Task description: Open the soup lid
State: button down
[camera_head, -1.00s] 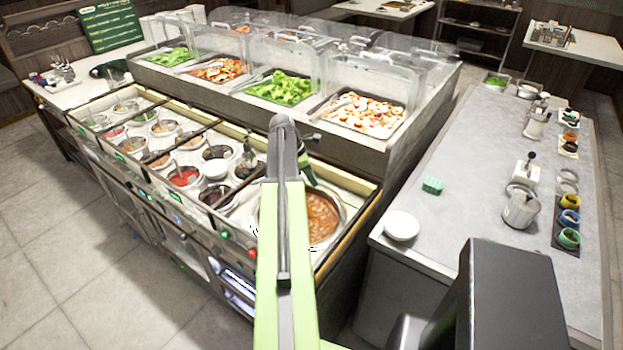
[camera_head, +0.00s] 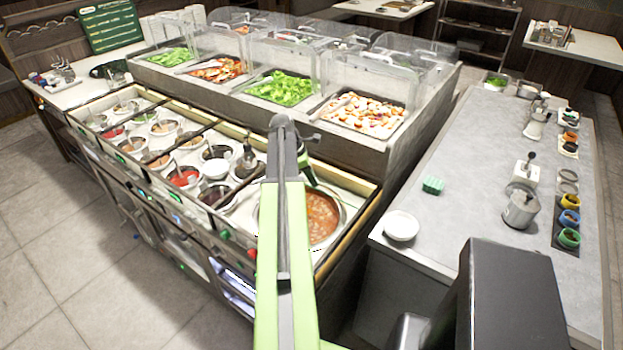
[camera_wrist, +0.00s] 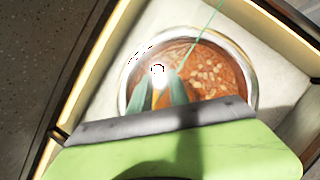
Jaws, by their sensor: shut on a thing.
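The soup pot (camera_head: 338,238) is a round metal well of red-brown soup at the near right end of the sauce counter. It also shows in the wrist view (camera_wrist: 254,92). The soup is visible right across, so any lid over it is clear and its outline is hard to make out. My gripper (camera_wrist: 157,88) is over the left part of the pot, its two green fingers closed around a small part with a bright glint, seemingly the soup lid's knob (camera_wrist: 158,70).
Several sauce wells (camera_head: 185,177) lie to the left of the pot. Behind it stands a raised salad bar with clear guards (camera_head: 370,75). To the right, a grey counter (camera_head: 450,180) holds a white bowl (camera_head: 401,225), a green block (camera_head: 433,185) and a metal jug (camera_head: 520,208).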

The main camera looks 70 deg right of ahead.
aim_at(329, 171)
jog(key=shift+w+d, duration=0.1)
jog(key=d, duration=0.3)
jog(key=s+d, duration=0.1)
jog(key=d, duration=0.1)
jog(key=s+d, duration=0.1)
jog(key=d, duration=0.2)
jog(key=shift+s+d, duration=0.15)
jog(key=shift+d, duration=0.2)
jog(key=shift+a, duration=0.1)
jog(key=c, duration=1.2)
grip_release()
jog(key=shift+c, duration=0.2)
jog(key=shift+a+r+p, duration=0.1)
jog(key=shift+r+p, duration=0.4)
jog(key=p+v, duration=1.5)
jog(key=v, duration=0.1)
jog(key=shift+a, duration=0.15)
